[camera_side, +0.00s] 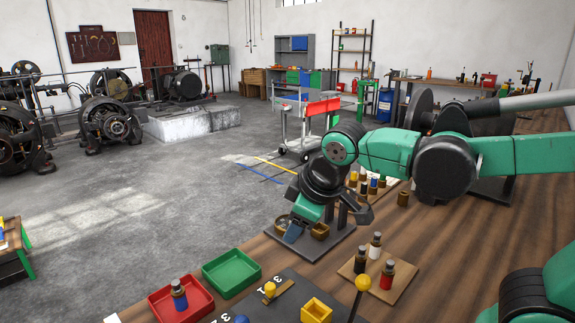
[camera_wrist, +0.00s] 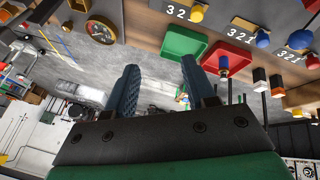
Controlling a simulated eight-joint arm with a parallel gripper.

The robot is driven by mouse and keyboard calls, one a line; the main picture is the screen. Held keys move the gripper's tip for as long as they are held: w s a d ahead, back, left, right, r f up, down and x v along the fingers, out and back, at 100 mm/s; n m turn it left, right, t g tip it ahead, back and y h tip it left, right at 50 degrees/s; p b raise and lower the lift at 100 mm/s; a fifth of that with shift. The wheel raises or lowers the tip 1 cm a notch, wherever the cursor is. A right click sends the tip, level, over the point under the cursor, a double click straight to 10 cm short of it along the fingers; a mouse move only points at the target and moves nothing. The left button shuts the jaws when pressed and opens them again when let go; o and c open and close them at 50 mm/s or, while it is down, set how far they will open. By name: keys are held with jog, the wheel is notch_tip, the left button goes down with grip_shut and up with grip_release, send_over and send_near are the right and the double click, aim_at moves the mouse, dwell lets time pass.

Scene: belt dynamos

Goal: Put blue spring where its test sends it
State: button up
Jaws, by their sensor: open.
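A dark-topped piece with a blue band (camera_side: 179,294) stands upright in the red tray (camera_side: 160,307). It also shows in the wrist view (camera_wrist: 224,66). It looks like the blue spring, though its coils cannot be made out. The green tray (camera_side: 232,272) beside it is empty. My gripper (camera_side: 326,226) is open and empty, above a grey plate (camera_side: 322,247) with a round dial (camera_side: 282,222) and a brass cup (camera_side: 320,231). In the wrist view, nothing is between my two fingers (camera_wrist: 160,72).
A dark panel marked 3 2 1 (camera_side: 245,299) has coloured knobs and a yellow box (camera_side: 316,311). A yellow-balled lever (camera_side: 362,284) stands near it. A wooden board (camera_side: 378,274) holds banded pieces. Several small pieces stand behind my gripper (camera_side: 373,187).

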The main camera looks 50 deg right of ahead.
jog(key=s+m, duration=0.1)
jog(key=s+d+f+m+t, duration=0.1)
jog(key=m, duration=0.1)
jog(key=s+f+m+y, duration=0.1)
jog(key=m, duration=0.1)
jog(key=shift+s+d+t, duration=0.3)
jog(key=shift+d, duration=0.05)
dwell(0.8)
